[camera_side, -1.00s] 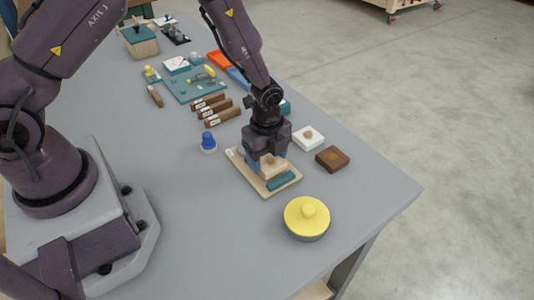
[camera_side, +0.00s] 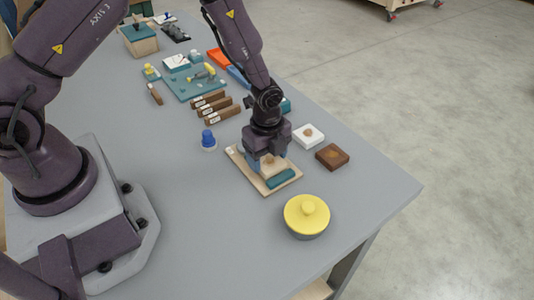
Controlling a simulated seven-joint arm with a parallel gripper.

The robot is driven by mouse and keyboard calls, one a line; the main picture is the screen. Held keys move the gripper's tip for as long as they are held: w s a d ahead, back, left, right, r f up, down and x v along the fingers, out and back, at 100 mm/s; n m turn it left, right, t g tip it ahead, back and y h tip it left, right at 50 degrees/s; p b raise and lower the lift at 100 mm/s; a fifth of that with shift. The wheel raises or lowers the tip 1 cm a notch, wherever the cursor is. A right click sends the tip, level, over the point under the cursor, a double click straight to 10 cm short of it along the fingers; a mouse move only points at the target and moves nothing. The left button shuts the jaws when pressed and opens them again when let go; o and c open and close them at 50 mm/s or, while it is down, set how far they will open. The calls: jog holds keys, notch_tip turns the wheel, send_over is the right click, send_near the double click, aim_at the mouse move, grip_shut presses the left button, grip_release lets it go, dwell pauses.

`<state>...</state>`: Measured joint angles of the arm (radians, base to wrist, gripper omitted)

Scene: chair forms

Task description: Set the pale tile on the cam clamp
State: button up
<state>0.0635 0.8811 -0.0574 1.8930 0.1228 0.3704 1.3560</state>
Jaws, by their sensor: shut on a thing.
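My gripper (camera_side: 268,159) points down over a pale wooden tray (camera_side: 248,175) near the right part of the table. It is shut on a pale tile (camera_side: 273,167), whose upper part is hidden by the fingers. A teal block (camera_side: 281,178) lies on the tray just in front of the tile. I cannot tell whether the tile touches the tray. I cannot tell for sure which thing is the cam clamp.
A white block (camera_side: 308,137) and a brown block (camera_side: 332,157) lie right of the tray. A yellow-lidded round pot (camera_side: 307,215) stands in front. A blue-topped piece (camera_side: 208,140) and several brown bars (camera_side: 218,108) lie left and behind.

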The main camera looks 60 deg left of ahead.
jog(key=shift+f, duration=0.25)
jog(key=o, duration=1.1)
jog(key=shift+r, duration=3)
